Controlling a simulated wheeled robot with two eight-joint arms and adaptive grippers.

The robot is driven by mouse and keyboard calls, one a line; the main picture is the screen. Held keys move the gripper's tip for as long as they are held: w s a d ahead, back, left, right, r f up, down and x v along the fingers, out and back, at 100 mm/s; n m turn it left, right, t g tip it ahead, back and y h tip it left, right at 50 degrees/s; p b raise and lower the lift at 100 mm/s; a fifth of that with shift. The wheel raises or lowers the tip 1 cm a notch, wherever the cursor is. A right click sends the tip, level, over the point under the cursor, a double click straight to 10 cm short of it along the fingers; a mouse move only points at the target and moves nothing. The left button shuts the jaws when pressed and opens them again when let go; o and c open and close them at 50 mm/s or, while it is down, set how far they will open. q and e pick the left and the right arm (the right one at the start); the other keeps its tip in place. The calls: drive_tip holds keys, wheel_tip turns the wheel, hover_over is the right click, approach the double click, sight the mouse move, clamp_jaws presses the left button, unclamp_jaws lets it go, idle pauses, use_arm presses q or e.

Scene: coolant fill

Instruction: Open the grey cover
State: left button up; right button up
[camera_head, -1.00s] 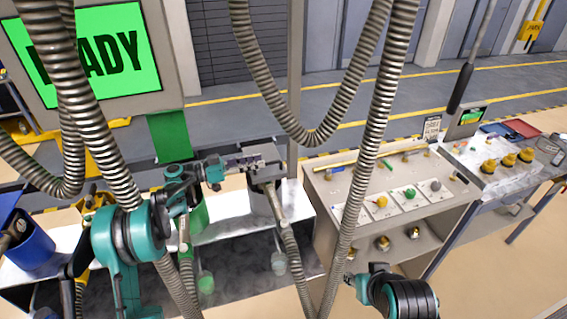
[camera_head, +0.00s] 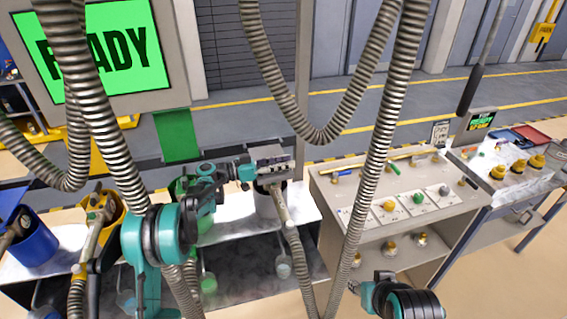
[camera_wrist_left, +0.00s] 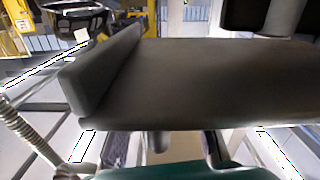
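The grey cover (camera_head: 262,151) sits on top of a grey container (camera_head: 268,205) in the middle of the head view. My left gripper (camera_head: 282,165) reaches in from the left and lies across the front of the cover, close to or touching it. In the left wrist view the cover (camera_wrist_left: 200,85) fills the middle as a broad dark grey plate with a raised flange at its left end. The fingers are mostly hidden behind it, so their opening and any contact are unclear. My right gripper (camera_head: 356,287) is small at the bottom, away from the cover.
A thick ribbed hose with a nozzle (camera_head: 279,203) hangs at the container's front. More ribbed hoses (camera_head: 378,110) hang across the view. A green bin, a yellow bin and a blue bin (camera_head: 33,247) stand left. A panel with coloured knobs (camera_head: 400,205) stands right. The screen (camera_head: 95,50) appears to read READY.

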use_arm(q)
drive_tip(key=shift+c, duration=0.4)
clamp_jaws()
drive_tip(key=shift+r, duration=0.1)
drive_tip(key=shift+r+n, duration=0.3)
drive_tip(key=shift+r, duration=0.05)
drive_tip(key=w+a+r+n+p, duration=0.1)
drive_tip(key=w+r+n+p, duration=0.1)
drive_tip(key=w+r+n, duration=0.3)
drive_tip(key=shift+a+r, duration=0.35)
drive_tip(key=shift+r, duration=1)
